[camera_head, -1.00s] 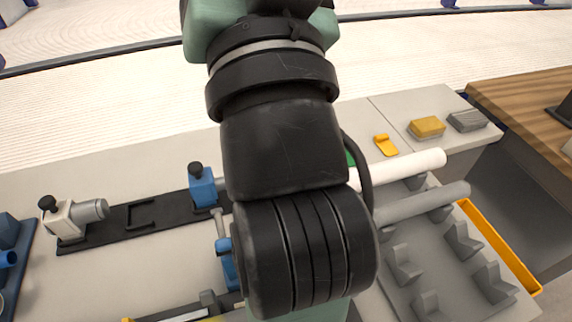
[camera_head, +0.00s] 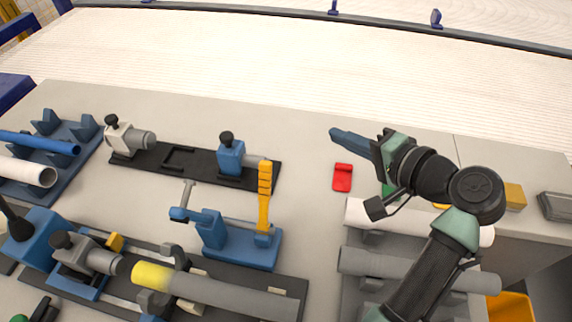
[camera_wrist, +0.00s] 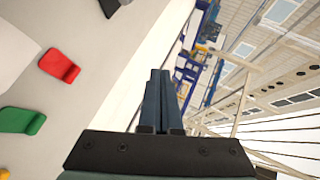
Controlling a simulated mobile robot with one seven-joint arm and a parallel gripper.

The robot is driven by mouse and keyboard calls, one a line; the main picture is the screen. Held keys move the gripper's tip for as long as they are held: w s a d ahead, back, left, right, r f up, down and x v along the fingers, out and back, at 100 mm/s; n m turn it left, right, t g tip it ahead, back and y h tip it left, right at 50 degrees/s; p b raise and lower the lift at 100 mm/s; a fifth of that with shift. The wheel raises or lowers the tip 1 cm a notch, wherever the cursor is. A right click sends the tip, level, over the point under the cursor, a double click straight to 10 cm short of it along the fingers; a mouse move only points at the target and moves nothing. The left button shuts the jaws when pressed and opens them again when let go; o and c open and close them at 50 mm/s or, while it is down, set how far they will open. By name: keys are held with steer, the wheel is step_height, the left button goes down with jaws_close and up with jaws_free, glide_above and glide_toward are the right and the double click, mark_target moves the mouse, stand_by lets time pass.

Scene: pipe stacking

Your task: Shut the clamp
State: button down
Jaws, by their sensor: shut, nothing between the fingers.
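A blue clamp (camera_head: 241,248) stands on the table, with a yellow lever (camera_head: 265,195) rising upright at its right end. A grey T-shaped bar sticks up at its left end. My gripper (camera_head: 336,134) is up and to the right of the clamp, well apart from it, with blue fingers pointing left. The wrist view shows the fingers (camera_wrist: 160,100) pressed together and empty. The clamp is not in the wrist view.
A black rail with a blue holder (camera_head: 230,155) lies behind the clamp. A grey pipe with a yellow end (camera_head: 215,292) lies in front of it. A red tag (camera_head: 343,177) lies below my gripper. White and grey pipes (camera_head: 410,268) rest at right. The table behind the rail is clear.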

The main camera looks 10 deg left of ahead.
mark_target(264, 201)
steer(key=s+f+m+g+y, duration=0.1)
steer(key=s+f+g+y, duration=0.25)
steer(key=s+y, duration=0.2)
steer(key=s+a+p, duration=0.2)
steer(key=a, duration=0.7)
steer(key=shift+s+a, duration=0.15)
steer(key=shift+a, duration=0.05)
steer(key=shift+s+a, duration=0.1)
